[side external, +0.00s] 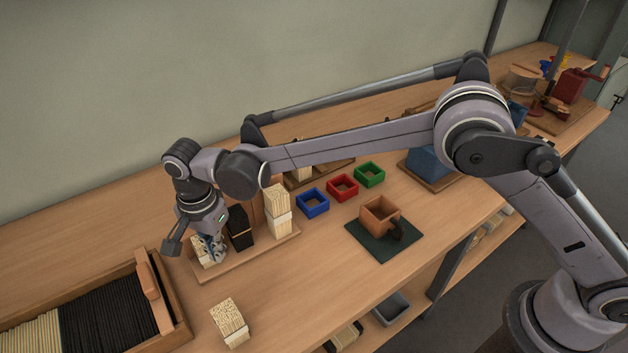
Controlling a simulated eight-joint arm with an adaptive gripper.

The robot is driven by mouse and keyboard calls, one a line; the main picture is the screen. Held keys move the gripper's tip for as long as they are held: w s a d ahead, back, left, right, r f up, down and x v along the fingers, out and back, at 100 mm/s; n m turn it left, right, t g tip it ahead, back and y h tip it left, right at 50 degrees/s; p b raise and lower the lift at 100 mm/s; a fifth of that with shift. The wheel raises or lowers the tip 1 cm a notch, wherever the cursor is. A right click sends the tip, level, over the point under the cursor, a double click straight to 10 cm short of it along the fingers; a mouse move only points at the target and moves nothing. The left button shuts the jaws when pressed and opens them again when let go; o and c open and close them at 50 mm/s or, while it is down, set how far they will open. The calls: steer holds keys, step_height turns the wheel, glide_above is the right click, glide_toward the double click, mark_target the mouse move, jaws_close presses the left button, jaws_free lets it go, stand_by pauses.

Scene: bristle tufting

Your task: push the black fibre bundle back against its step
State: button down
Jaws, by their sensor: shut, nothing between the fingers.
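The black fibre bundle (240,229) stands upright on a wooden board (262,252), with a pale band around its lower part. Brown upright wood shows behind it; whether the bundle touches its step cannot be told from here. My gripper (217,256) is shut and empty, pointing down just left of the black bundle. It is in front of a short pale bundle (202,259) and partly hides it. A taller pale bundle (278,212) stands on the board to the right of the black one.
A loose pale bundle (230,322) stands at the front of the table. A wooden box (180,318) of black and pale fibres is at the left. Blue (313,204), red (343,188) and green (370,174) trays lie to the right, near a brown box (380,214) on a green mat (372,250).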

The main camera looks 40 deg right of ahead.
mark_target(232, 232)
steer(key=shift+f, duration=0.95)
steer(key=shift+w+d+f, duration=0.2)
steer(key=shift+w+d, duration=0.45)
steer(key=shift+d, duration=0.25)
steer(key=shift+w+d, duration=0.65)
steer(key=shift+d, duration=0.15)
steer(key=shift+w+d, duration=0.65)
steer(key=shift+d, duration=0.15)
steer(key=shift+s+a, duration=0.1)
steer(key=shift+s, duration=0.05)
steer(key=shift+r, duration=0.1)
